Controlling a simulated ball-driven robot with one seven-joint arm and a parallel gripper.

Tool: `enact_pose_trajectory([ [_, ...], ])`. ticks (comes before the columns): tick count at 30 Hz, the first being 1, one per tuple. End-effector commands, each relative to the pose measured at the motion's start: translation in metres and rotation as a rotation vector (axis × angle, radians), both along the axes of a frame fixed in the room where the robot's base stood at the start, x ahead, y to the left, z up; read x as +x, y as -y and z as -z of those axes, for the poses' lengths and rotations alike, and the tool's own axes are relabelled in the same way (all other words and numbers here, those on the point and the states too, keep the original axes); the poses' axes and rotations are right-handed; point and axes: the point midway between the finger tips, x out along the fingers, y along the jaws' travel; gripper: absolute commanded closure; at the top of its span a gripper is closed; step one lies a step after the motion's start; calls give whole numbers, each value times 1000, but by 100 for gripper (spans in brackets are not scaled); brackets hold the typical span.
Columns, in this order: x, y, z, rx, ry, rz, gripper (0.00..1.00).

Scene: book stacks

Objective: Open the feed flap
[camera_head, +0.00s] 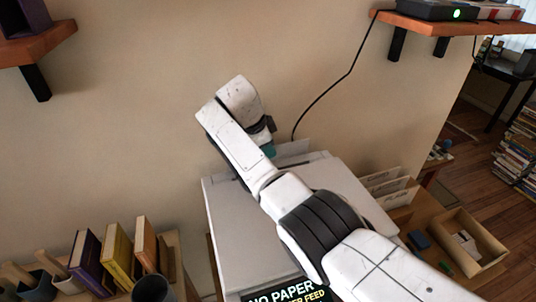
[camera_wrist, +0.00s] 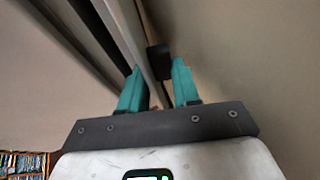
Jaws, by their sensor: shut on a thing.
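The white printer (camera_head: 228,215) stands against the wall, and my arm crosses over its top. Its display (camera_head: 285,296) reads "NO PAPER" above partly cut-off words ending in "FEED". The feed flap (camera_head: 294,148) shows as a pale raised panel at the printer's back edge, partly behind my arm. My gripper (camera_head: 269,149) is at this flap, with little of its fingers visible. In the wrist view, the teal fingers of my gripper (camera_wrist: 157,66) stand on either side of the thin pale flap edge (camera_wrist: 148,72), shut on it.
Wall shelves hang at the upper left (camera_head: 40,45) and upper right (camera_head: 450,25). A black cable (camera_head: 335,85) runs down the wall behind the printer. Books (camera_head: 115,255) stand at the lower left. An open box (camera_head: 470,235) lies right of the printer.

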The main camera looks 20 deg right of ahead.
Motion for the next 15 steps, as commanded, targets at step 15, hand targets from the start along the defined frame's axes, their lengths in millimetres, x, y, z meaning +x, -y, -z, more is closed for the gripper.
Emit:
enact_pose_trajectory([
  [15,2,0,-1,5,-26,0,65],
])
